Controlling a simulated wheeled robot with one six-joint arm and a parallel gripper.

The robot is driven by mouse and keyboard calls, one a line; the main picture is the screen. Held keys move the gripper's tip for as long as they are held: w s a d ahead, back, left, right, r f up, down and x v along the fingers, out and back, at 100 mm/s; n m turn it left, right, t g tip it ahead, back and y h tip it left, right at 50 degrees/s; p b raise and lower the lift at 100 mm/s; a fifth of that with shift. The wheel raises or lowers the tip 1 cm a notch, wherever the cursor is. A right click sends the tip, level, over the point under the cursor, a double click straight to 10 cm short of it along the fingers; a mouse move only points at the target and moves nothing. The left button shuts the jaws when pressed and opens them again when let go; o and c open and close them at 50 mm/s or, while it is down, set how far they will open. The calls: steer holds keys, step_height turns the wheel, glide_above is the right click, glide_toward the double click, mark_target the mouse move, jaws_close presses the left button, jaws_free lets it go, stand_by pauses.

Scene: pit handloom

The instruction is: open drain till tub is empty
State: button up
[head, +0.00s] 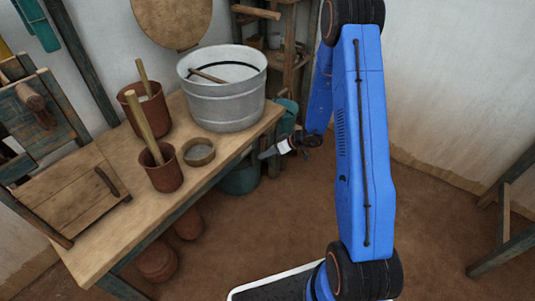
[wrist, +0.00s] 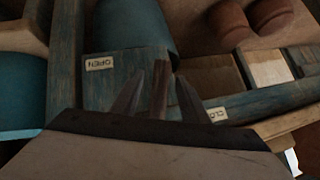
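The grey metal tub (head: 222,100) stands upright on the wooden table, with a dark ring and a stick inside its rim. Whether it holds water is unclear. In the wrist view a reddish-brown handle (wrist: 161,82) stands between the two fingers of my gripper (wrist: 160,92), with small gaps appearing on both sides. An "OPEN" label (wrist: 100,64) is left of the handle and a partly hidden "CLO..." label (wrist: 217,114) is to its right. In the head view my gripper (head: 270,152) is beside the table's right edge, below the tub. The drain outlet is not clearly visible.
A teal bucket (head: 240,180) stands under the table. Brown pots with sticks (head: 165,178), a ring-shaped dish (head: 199,152) and a wooden board (head: 72,196) occupy the tabletop (head: 95,255). A shelf (head: 290,60) is behind. The floor at right is mostly clear.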

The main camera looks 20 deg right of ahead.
steer(key=v, duration=1.7)
steer(key=shift+s+d+r, duration=0.1)
steer(key=s+a+r+g+h, duration=0.1)
steer(key=s+a+r+g, duration=0.1)
steer(key=s+a+r, duration=0.55)
steer(key=s+a+r+g+h, duration=0.1)
steer(key=s+a+r, duration=0.3)
steer(key=s+r, duration=0.5)
steer(key=s+d+r+m+t+h, duration=0.1)
steer(key=s+d+r+m+h, duration=0.1)
steer(key=s+r, duration=0.3)
steer(key=s+d+r+m+t+h, duration=0.1)
steer(key=s+r+m+h, duration=0.2)
steer(key=s, duration=0.9)
steer(key=shift+s+d+r+m+h, duration=0.15)
steer(key=shift+d+r+m+h, duration=0.25)
steer(key=shift+r, duration=0.8)
stand_by(1.3)
